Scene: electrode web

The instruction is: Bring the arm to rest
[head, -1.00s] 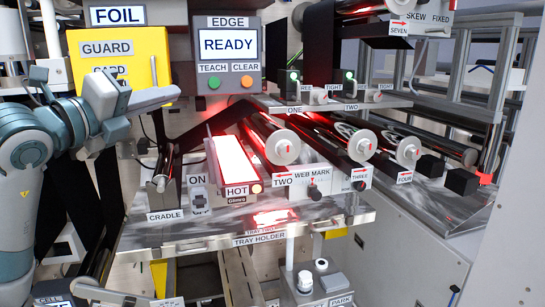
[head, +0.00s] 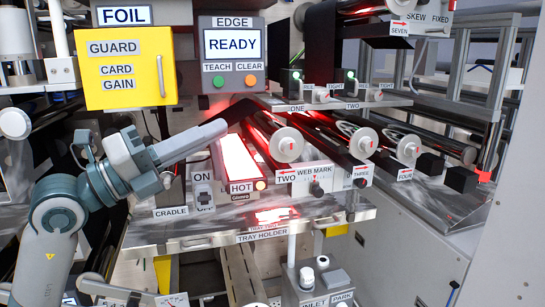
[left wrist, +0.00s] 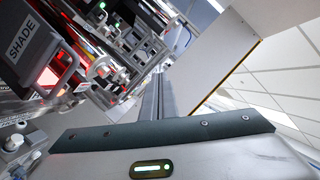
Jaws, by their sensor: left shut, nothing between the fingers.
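My left arm comes in from the lower left in the head view. Its gripper (head: 222,127) is shut and empty, pointing right and slightly up. Its fingertips appear in front of the web machine, just above the upper left of the glowing HOT plate (head: 237,158); whether they touch anything cannot be told. The gripper and wrist cover most of the cradle area, with the CRADLE label (head: 171,211) showing below. In the left wrist view, the shut fingers (left wrist: 160,88) point away, towards a pale panel and the ceiling. My right gripper is not in view.
The yellow GUARD CARD GAIN box (head: 128,70) hangs above the arm, beside the READY screen (head: 232,43). The ON/OFF switch (head: 203,190) and rollers (head: 285,145) stand close to the right. The tray holder (head: 330,217) runs along the front.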

